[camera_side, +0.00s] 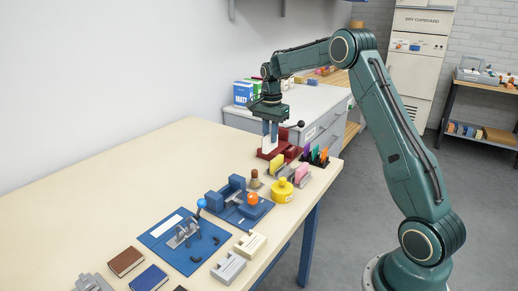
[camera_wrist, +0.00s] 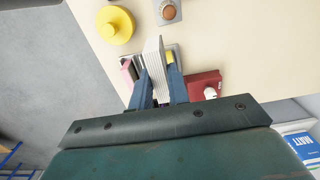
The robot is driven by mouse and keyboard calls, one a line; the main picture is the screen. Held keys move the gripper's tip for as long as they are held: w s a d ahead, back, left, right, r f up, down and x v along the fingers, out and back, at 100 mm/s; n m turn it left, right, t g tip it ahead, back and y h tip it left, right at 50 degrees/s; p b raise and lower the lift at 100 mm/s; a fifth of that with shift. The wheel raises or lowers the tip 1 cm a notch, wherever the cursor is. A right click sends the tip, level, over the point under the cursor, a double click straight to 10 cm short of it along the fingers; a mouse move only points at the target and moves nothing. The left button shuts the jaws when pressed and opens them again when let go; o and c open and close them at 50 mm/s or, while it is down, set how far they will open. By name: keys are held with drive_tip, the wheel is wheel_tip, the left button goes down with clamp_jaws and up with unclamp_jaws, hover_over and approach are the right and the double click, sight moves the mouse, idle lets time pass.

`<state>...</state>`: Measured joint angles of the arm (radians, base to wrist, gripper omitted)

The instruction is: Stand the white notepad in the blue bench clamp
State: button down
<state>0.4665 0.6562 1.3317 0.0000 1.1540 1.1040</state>
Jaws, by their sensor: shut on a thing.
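My gripper (camera_side: 270,128) points down at the far end of the bench, its blue fingers shut on the white notepad (camera_side: 268,146). In the wrist view the gripper (camera_wrist: 158,88) has the notepad (camera_wrist: 154,58) upright between its fingers, with its edge toward the camera. The blue bench clamp (camera_side: 236,184) stands nearer the camera, with two blue blocks and an orange knob (camera_side: 252,199). No notepad shows in it.
A rack of coloured pads (camera_side: 314,156), a yellow round pot (camera_side: 283,190) and a brown-topped peg (camera_side: 254,179) stand near the clamps. The bench's left side (camera_side: 90,190) is clear.

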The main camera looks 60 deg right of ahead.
drive_tip(key=w+a, duration=0.2)
drive_tip(key=a, duration=0.6)
drive_tip(key=w+a, duration=0.3)
drive_tip(key=a, duration=0.6)
wheel_tip(320, 180, down, 5)
drive_tip(key=shift+s+f, duration=0.1)
drive_tip(key=shift+f, duration=0.05)
drive_tip(key=shift+f, duration=0.15)
drive_tip(key=shift+f, duration=2.75)
drive_tip(key=shift+f, duration=0.6)
drive_tip(key=c, duration=1.6)
unclamp_jaws()
drive_tip(key=shift+r, duration=0.1)
